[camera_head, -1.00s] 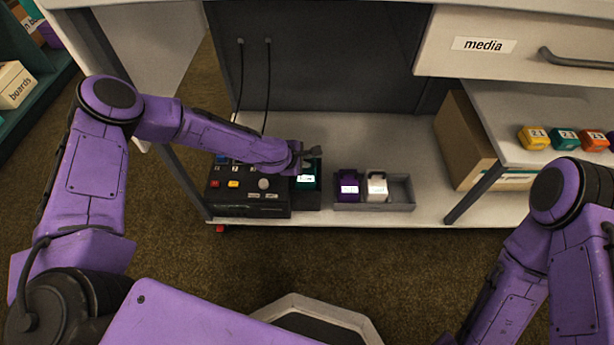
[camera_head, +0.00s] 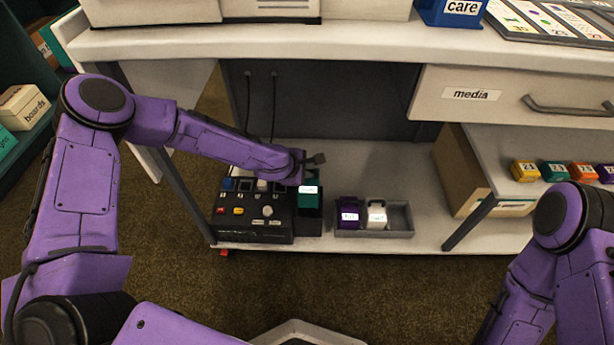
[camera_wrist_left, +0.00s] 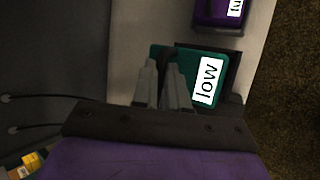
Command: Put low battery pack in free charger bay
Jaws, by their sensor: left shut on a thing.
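The low battery pack is teal with a white label (camera_head: 308,202); in the left wrist view its label (camera_wrist_left: 207,82) reads "low". My left gripper (camera_head: 317,160) is shut on the top of this pack, and its fingers (camera_wrist_left: 162,82) show closed there in the left wrist view. The pack is upright over a dark holder (camera_head: 309,228) at the charger's right side; I cannot tell whether it is fully clear of it. The black charger (camera_head: 250,232) has bays at its back, with a blue pack (camera_head: 229,184) at the left. The arm partly hides the bays. My right gripper is out of view.
A grey tray (camera_head: 401,219) right of the holder has a purple pack (camera_head: 347,212) and a white pack (camera_head: 376,214). The desk top (camera_head: 330,42) overhangs the low shelf, with a table leg (camera_head: 165,170) at the left. A cardboard box (camera_head: 462,175) stands right.

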